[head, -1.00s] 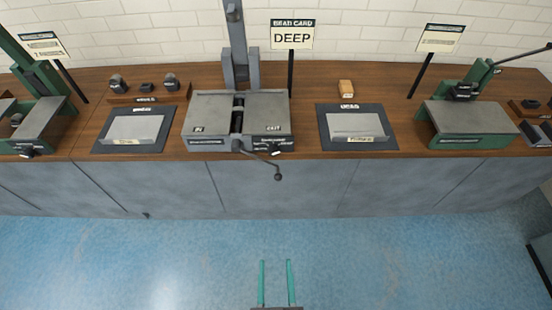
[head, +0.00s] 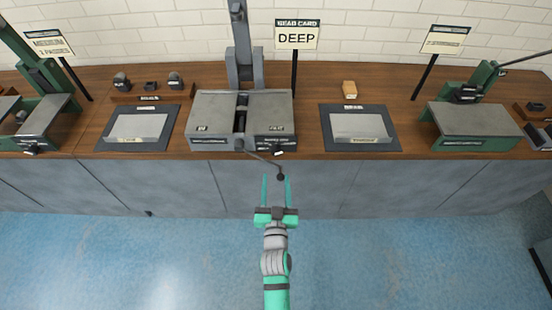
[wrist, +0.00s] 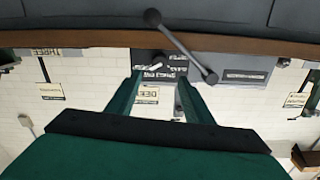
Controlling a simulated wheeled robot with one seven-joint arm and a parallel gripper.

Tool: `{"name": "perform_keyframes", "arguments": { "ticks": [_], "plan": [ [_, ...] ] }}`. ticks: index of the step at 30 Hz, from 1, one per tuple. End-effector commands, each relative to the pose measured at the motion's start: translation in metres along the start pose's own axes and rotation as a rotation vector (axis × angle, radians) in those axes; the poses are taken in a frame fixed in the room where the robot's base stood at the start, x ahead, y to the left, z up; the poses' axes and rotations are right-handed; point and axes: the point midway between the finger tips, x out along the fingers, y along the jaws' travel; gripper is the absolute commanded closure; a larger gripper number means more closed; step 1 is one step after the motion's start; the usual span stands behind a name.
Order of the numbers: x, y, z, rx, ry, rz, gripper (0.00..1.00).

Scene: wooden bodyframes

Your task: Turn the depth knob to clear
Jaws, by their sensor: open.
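The grey machine (head: 215,105) stands on the bench in the middle of the head view. A small dark knob (head: 277,151) is low on the right of its front face; its setting is too small to read. In the wrist view, which is upside down, a dark knob with a pale mark (wrist: 157,61) shows beyond my fingers. My gripper (head: 276,182) is open and empty in front of the machine, apart from the knob. In the wrist view my gripper (wrist: 159,85) has its two fingers spread toward the machine front.
A crank handle (head: 262,160) hangs from the machine's front, its ball end close to my right fingertip in the head view. A card (head: 297,35) reads DEEP. Grey trays (head: 138,128) (head: 360,128) flank the machine. A green machine (head: 470,120) stands right. The floor is clear.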

Motion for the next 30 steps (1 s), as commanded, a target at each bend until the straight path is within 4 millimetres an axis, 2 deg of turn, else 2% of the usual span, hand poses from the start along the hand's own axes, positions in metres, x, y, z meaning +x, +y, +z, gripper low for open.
{"name": "perform_keyframes", "arguments": {
  "ticks": [16, 22, 30],
  "plan": [
    [0.083, -0.001, -0.001, 0.000, 0.001, -0.001, 0.53],
    [0.097, 0.000, 0.000, 0.000, 0.000, -0.001, 0.53],
    [0.100, 0.000, 0.000, -0.001, 0.000, 0.000, 0.53]
  ]
}}
